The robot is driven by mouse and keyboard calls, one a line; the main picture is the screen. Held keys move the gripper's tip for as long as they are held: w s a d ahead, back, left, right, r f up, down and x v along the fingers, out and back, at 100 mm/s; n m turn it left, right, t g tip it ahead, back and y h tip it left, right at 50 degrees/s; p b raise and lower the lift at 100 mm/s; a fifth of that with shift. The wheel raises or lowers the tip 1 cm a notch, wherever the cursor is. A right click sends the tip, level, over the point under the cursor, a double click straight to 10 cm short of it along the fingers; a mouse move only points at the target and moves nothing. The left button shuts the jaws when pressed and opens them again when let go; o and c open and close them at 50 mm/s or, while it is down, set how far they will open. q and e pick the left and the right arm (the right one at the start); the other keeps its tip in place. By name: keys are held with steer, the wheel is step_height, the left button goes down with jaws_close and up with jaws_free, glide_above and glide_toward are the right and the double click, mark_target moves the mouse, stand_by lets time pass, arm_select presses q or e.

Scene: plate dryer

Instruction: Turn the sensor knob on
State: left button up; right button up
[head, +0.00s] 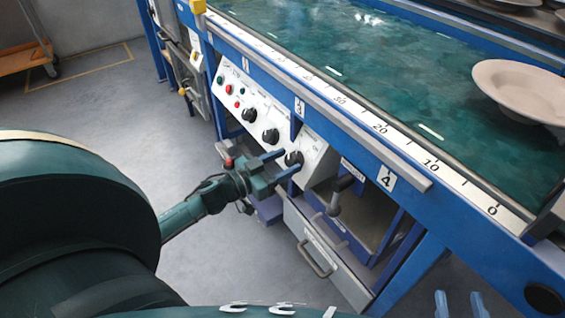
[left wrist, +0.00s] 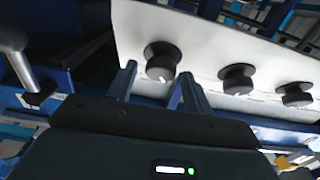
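A white control panel (head: 262,122) on the blue frame carries three black knobs in a row; their labels are too small to read, so I cannot tell which is the sensor knob. My left gripper (head: 291,163) is open at the rightmost knob (head: 293,157) in the head view. In the left wrist view that knob (left wrist: 162,58) lies between and just past the fingertips (left wrist: 158,78), with a pale mark on its face. I cannot tell whether the fingers touch it. My right gripper (head: 460,300) shows only as two parted fingertips at the bottom right.
The other knobs (head: 270,136) (head: 249,115) and small coloured buttons (head: 237,91) sit further left on the panel. A crank handle (head: 340,193) stands right of the gripper, above a grey drawer (head: 322,250). A green belt (head: 370,70) carries a plate (head: 520,90).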

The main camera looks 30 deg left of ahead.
arm_select(q)
steer(key=c, duration=0.8)
steer(key=shift+m+h, duration=0.3)
steer(key=shift+c, duration=0.2)
steer(key=m+h, duration=0.1)
steer(key=m, duration=0.1)
steer(key=m+g+h+p, duration=0.1)
steer(key=m, duration=0.1)
steer(key=shift+w+a+r+g, duration=0.1)
steer(key=shift+a+g, duration=0.1)
steer(key=shift+g, duration=0.1)
steer(key=m+g+h, duration=0.1)
steer(key=m, duration=0.3)
steer(key=shift+a, duration=0.1)
steer(key=m+g, duration=0.2)
steer(key=m, duration=0.1)
steer(key=m+g+h+p, duration=0.1)
steer(key=m, duration=0.2)
steer(key=shift+w+r+m+g, duration=0.15)
steer(key=shift+m+g, duration=0.15)
steer(key=shift+g, duration=0.1)
arm_select(e)
steer(key=shift+s+d+f+m+g+h, duration=0.15)
steer(key=shift+d+m+g+h, duration=0.3)
steer(key=shift+g, duration=0.45)
arm_select(q)
steer(key=o, duration=1)
steer(key=shift+c, duration=0.2)
arm_select(e)
steer(key=shift+a, duration=0.1)
